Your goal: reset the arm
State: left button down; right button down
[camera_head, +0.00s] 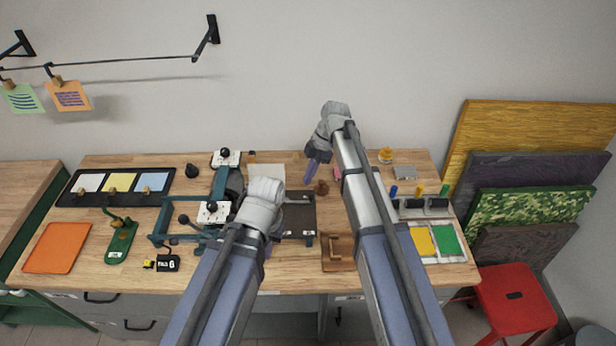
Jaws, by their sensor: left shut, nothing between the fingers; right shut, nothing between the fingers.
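My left arm reaches up from the bottom centre over the workbench (300,283). My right arm reaches further, towards the back of the bench. My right gripper (312,168) points down near the back edge, shut and empty, with purple-grey fingers. Both grippers appear to be above the bench top; their exact height is hard to tell. Neither holds anything.
A blue-framed press (171,222) stands left of my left wrist. A brown wooden block (338,252) lies beside my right arm. A red stool (513,300) stands at the right. The space above the bench looks free.

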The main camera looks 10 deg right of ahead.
dwell(0.3)
